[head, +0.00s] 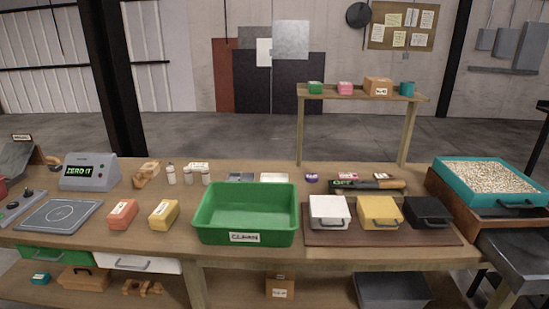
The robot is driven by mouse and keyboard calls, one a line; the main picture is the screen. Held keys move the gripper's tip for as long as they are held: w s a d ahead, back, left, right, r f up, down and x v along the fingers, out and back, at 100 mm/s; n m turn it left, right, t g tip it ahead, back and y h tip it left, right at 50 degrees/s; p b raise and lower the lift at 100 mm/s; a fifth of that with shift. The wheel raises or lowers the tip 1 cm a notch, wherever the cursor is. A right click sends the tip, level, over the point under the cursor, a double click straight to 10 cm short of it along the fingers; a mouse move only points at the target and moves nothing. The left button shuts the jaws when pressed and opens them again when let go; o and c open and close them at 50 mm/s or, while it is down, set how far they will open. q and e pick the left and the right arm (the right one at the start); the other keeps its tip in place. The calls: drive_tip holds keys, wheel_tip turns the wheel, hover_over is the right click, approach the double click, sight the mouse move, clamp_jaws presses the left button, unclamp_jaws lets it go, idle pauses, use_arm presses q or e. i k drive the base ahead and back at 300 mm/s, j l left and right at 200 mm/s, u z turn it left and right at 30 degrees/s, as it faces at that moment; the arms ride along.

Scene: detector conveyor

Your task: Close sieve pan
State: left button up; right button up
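A teal sieve tray (449,172) full of pale grains sits at the right end of the bench, on a brown wooden frame (450,198). A dark handle shows on its front side. Below it, a grey metal pan (510,250) with a dark handle sticks out toward me, past the front of the frame. The pan looks pulled out; how much of it is under the frame is hidden. The right part of the pan is cut off by the picture edge. Neither of my grippers is in view.
A brown mat (316,238) with white, yellow and black lidded boxes lies left of the sieve. A green bin (245,215) stands mid-bench. A scale display (90,172), a flat plate (60,216) and small blocks are at left. A shelf (345,94) stands behind.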

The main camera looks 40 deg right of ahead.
sight(520, 255)
drive_tip(key=z, duration=2.7)
